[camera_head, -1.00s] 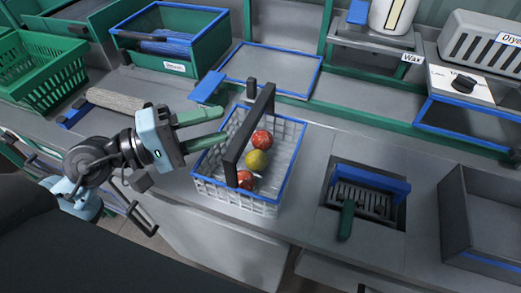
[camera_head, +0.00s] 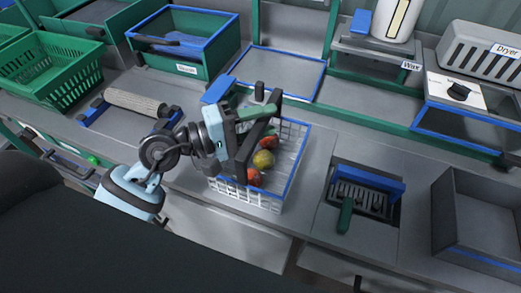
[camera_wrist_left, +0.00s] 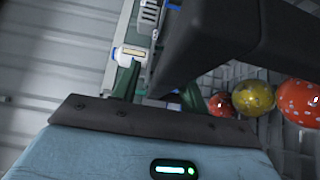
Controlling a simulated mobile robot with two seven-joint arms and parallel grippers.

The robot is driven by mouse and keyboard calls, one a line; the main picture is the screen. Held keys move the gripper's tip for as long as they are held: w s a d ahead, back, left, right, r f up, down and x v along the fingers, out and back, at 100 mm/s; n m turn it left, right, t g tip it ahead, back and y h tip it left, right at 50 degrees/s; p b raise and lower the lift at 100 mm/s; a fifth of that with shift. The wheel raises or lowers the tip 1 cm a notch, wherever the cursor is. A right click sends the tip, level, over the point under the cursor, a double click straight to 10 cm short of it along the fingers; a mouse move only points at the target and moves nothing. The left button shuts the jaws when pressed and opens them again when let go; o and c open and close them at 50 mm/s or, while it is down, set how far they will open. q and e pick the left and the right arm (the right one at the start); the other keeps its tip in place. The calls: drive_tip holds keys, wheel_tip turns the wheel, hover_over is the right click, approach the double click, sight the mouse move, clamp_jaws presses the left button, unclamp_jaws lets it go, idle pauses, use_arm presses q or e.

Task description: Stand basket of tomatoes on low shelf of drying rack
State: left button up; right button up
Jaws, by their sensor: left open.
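The white mesh basket (camera_head: 297,150) with a blue rim stands on the grey counter. Red and yellow tomatoes (camera_head: 263,159) lie in it and also show in the left wrist view (camera_wrist_left: 253,98). Its thick black handle (camera_head: 247,150) arches up over its left part. My left gripper (camera_head: 266,118) is open at the handle, its green fingers reaching to the handle's upper part. In the left wrist view the handle (camera_wrist_left: 235,40) looms large close to the fingers (camera_wrist_left: 158,88) and partly hides them. Contact cannot be told. My right gripper and a drying rack shelf are not identifiable.
A recessed grate with a blue bar (camera_head: 367,185) and a grey bin (camera_head: 480,215) lie to the right. A brush roller (camera_head: 135,102), a green crate (camera_head: 55,75) and a blue-rimmed bin (camera_head: 215,55) are left and behind. A blue-edged panel (camera_head: 280,75) lies behind the basket.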

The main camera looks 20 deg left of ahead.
use_arm(q)
drive_tip(key=shift+c, duration=0.3)
clamp_jaws()
drive_tip(key=shift+r, duration=0.1)
